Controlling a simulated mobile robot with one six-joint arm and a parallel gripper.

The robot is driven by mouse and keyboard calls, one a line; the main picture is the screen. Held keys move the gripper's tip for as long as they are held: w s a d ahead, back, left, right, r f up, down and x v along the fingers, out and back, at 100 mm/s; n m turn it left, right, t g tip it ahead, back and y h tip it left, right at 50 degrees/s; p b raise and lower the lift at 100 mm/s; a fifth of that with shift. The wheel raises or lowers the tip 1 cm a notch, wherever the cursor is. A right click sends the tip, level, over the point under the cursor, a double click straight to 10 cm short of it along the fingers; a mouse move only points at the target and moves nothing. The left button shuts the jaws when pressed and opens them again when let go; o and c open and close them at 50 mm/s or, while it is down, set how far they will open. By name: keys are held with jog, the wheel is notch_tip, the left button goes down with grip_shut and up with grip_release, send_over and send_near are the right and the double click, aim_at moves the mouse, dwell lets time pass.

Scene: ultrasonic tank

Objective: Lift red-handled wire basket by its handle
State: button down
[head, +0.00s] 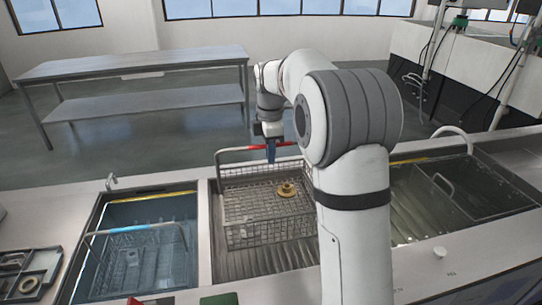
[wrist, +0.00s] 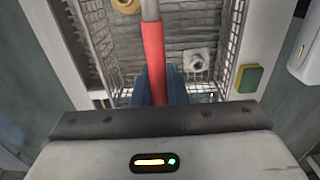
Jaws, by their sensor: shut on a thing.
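The red-handled wire basket (head: 240,204) sits in the middle bay of the counter, with a brass-coloured flanged part (head: 286,190) inside it. Its raised handle (head: 235,150) has a red grip section. My gripper (head: 271,152) is at the red section from above, with blue fingers. In the wrist view the blue fingers of my gripper (wrist: 158,88) stand on either side of the red grip (wrist: 153,55) and are shut on it. The basket mesh (wrist: 232,45) and the part (wrist: 196,62) show below. My arm hides the basket's right side in the head view.
A blue-handled wire basket (head: 135,228) sits in the left tank (head: 78,262). The right tank (head: 402,215) holds another wire-handled basket or lid. A parts tray (head: 28,272) lies at far left. A steel table (head: 130,63) stands behind, with open floor between.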

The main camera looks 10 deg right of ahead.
jog(key=shift+r+p, duration=3.2)
jog(key=shift+r, duration=1.05)
jog(key=shift+f, duration=0.1)
